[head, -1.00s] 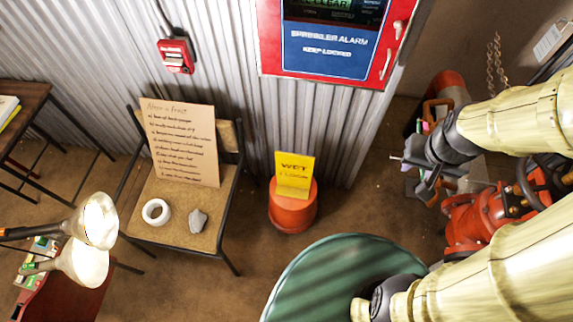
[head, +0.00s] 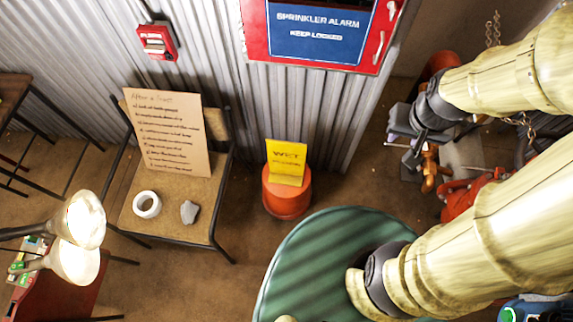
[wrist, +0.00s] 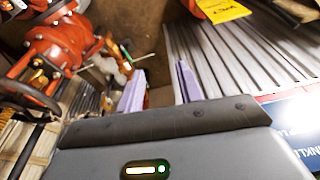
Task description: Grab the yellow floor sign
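The yellow floor sign (head: 286,160) reads "WET" and stands upright on an orange-red round drum (head: 287,197) by the corrugated wall. In the wrist view the sign (wrist: 223,11) is partly cut off at the top edge, with a bit of the drum beside it. My gripper (head: 400,150) is to the right of the sign in the head view, well apart from it. In the wrist view its two pale fingers (wrist: 160,88) are spread with a gap between them and nothing held.
A round green table (head: 300,260) stands in front of the drum. A chair (head: 180,215) with a cardboard note (head: 165,135), a tape roll and a grey stone is at left. Red valve pipework (wrist: 62,45) lies near my gripper. A red alarm cabinet (head: 255,50) hangs above.

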